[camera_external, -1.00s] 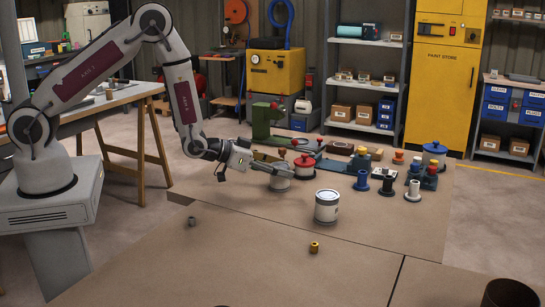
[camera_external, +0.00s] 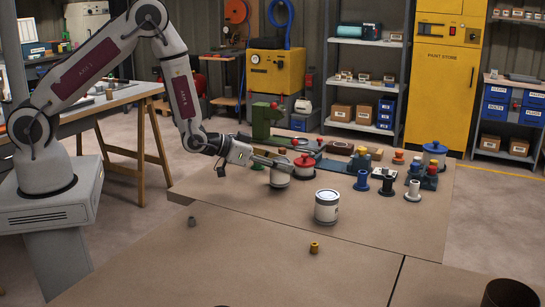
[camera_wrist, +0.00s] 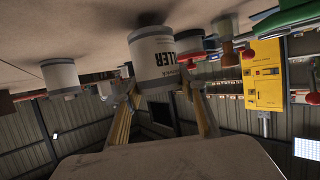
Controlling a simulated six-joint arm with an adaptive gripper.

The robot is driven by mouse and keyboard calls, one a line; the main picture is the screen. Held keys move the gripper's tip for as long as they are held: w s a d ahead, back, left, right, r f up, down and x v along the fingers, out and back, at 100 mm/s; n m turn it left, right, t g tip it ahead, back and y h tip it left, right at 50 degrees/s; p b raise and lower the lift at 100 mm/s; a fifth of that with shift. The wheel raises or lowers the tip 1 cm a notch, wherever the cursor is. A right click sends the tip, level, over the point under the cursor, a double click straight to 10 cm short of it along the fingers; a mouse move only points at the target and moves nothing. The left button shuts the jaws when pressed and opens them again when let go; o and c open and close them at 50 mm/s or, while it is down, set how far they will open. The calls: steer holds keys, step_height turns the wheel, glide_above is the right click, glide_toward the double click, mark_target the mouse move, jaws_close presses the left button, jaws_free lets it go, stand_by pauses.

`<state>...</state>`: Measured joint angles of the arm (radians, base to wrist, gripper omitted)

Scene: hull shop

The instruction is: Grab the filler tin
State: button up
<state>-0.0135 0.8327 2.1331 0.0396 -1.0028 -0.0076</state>
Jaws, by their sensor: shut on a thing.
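The filler tin (camera_wrist: 152,58) is a pale cylinder with dark lettering ending in "LLER". In the wrist view, where the table is at the top, it sits between the two fingers of my gripper (camera_wrist: 165,98). In the external view the tin (camera_external: 279,177) is below and partly behind my gripper (camera_external: 268,160), just left of the red-lidded tin. My gripper is shut on the filler tin. The tin appears slightly above the tabletop, with a dark shadow near its base.
The red-lidded tin (camera_external: 304,170) stands close to the right. A white tin (camera_external: 327,208) stands nearer the front. Blue and white spools (camera_external: 387,186) and a green machine (camera_external: 265,122) are farther off. The front left of the table (camera_external: 150,250) is mostly clear.

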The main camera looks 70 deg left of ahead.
steer(key=shift+r, duration=4.3)
